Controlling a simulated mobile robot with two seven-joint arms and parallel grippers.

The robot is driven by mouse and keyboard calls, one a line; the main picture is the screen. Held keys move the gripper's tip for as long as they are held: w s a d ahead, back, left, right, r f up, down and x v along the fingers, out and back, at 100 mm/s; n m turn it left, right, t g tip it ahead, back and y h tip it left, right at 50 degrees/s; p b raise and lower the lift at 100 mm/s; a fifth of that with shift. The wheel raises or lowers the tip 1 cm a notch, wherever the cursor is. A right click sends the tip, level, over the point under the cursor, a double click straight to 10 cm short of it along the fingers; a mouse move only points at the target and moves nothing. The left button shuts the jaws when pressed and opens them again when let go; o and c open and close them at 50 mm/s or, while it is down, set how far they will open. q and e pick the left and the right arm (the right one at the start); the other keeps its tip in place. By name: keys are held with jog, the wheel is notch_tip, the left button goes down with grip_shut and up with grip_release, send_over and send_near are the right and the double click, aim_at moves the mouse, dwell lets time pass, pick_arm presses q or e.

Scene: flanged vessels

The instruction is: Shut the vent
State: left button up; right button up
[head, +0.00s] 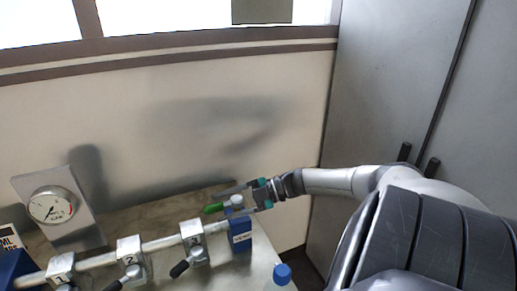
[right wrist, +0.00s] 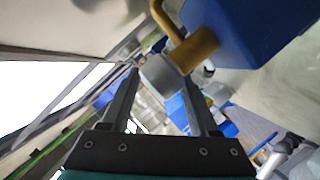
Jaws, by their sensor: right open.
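The vent appears to be the fitting on the blue block (head: 241,238) at the right end of the pipe. In the right wrist view the blue block (right wrist: 245,28) has a brass stem (right wrist: 195,48) with a pale grey round knob (right wrist: 160,75) on it. My right gripper (head: 230,199) is over the block in the head view. Its open fingers (right wrist: 160,98) lie on either side of the knob in the right wrist view; whether they touch it I cannot tell. My left gripper is out of view.
A pipe (head: 97,262) carries valves numbered 1 (head: 61,265), 2 (head: 130,248) and 3 (head: 191,232), with dark-handled levers. A pressure gauge (head: 52,205) stands at the left. A blue-capped bottle (head: 282,274) stands at the front. A wall is behind, grey cabinets at right.

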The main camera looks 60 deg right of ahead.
jog(key=p+v, duration=0.1)
jog(key=v, duration=1.1)
jog(key=shift+s+d, duration=0.25)
jog(key=shift+s, duration=0.05)
jog(key=shift+r, duration=0.15)
